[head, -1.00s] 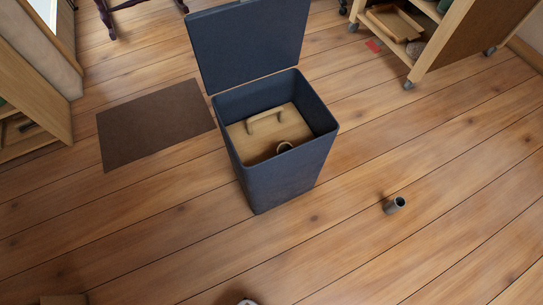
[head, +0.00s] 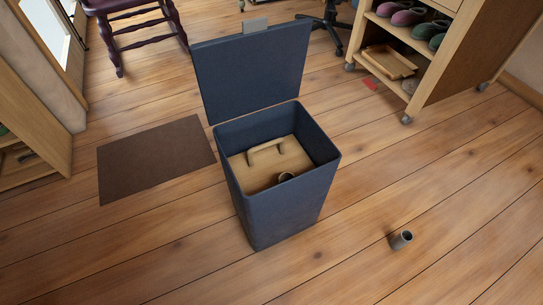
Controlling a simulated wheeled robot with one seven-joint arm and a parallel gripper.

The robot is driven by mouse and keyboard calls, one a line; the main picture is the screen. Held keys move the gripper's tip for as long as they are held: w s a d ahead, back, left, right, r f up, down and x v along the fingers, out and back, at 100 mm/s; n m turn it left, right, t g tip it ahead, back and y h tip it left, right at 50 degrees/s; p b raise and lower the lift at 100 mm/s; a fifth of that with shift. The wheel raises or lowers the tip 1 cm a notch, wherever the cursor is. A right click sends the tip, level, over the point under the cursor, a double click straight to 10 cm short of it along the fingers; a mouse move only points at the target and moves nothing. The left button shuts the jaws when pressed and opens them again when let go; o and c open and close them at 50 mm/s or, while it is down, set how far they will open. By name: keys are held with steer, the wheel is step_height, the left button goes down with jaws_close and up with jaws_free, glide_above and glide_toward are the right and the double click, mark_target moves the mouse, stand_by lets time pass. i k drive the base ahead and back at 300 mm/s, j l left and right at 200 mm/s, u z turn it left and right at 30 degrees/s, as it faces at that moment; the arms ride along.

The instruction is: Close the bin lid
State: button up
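The dark blue-grey bin (head: 279,207) stands upright on the plank floor in the middle of the head view. Its lid (head: 252,75) is open and stands up along the bin's far edge, with a grey tab (head: 255,26) at its top. My gripper is not in view.
A brown mat (head: 155,158) lies left of the bin. A small grey cylinder (head: 401,239) is on the floor at right. A wheeled shelf (head: 431,75) with shoes and a tray stands at back right, a dark red chair (head: 130,12) at back left. Floor in front is clear.

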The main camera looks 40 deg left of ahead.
mark_target(260, 67)
steer(key=u, duration=1.25)
steer(key=i+j+z, duration=0.2)
steer(key=i+j, duration=0.2)
steer(key=j, duration=0.25)
